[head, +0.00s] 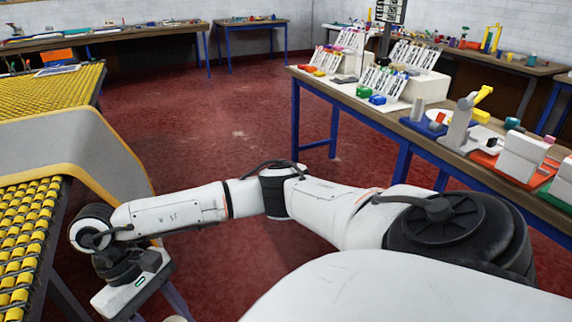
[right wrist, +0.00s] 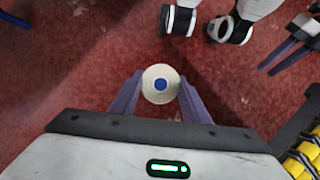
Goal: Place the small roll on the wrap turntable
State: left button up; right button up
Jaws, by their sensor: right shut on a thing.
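The small roll (right wrist: 150,76) shows end-on in the right wrist view, cream with a blue centre. My right gripper (right wrist: 160,82) is shut on it, a purple finger on each side, and holds it above the red floor.
A conveyor with yellow rollers (head: 24,232) and a grey side guard (head: 75,140) lies close on the left. The right-hand bench (head: 340,97) carries racks, coloured parts and small devices. Red floor (head: 225,115) between them is open.

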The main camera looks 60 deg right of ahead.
aim_at(447, 113)
jog(key=z, duration=2.6)
jog(key=i, duration=0.55)
